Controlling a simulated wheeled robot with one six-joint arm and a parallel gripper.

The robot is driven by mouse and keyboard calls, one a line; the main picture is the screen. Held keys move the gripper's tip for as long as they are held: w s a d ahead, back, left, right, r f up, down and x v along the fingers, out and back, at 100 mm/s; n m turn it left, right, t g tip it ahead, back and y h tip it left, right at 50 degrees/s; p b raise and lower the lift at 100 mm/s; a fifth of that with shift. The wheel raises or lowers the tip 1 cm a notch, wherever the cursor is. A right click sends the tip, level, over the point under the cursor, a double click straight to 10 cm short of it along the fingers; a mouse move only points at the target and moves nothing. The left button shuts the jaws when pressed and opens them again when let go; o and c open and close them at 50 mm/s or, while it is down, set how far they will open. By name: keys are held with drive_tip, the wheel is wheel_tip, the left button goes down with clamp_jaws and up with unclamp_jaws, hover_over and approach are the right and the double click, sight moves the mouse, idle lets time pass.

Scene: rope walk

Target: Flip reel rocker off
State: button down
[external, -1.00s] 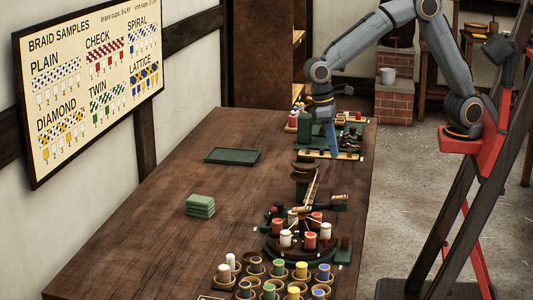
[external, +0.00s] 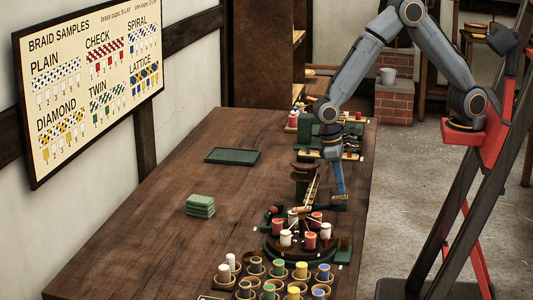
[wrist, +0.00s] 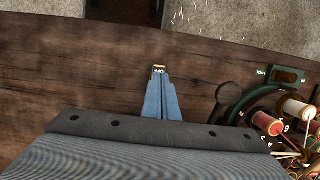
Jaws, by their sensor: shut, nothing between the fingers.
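My gripper (external: 340,193) is shut and points down at the dark green reel unit (external: 303,190) near the table's right edge. In the wrist view my blue fingers (wrist: 159,92) are closed together, with nothing visible between them. A small brass-edged plate (wrist: 159,69) with tiny lettering, perhaps OFF upside down, shows just beyond the fingertips. The rocker itself is mostly hidden behind the fingers. I cannot tell whether the fingers touch it or which way it is tipped.
The round braiding machine (external: 290,250) with red and white bobbins stands close in front. Cups of coloured spools (external: 279,268) stand nearer the camera. A green tray (external: 232,156) and stacked green blocks (external: 200,205) lie left. The table's left half is mostly clear.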

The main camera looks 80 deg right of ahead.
drive_tip(key=shift+s+f, duration=0.1)
drive_tip(key=shift+f, duration=0.35)
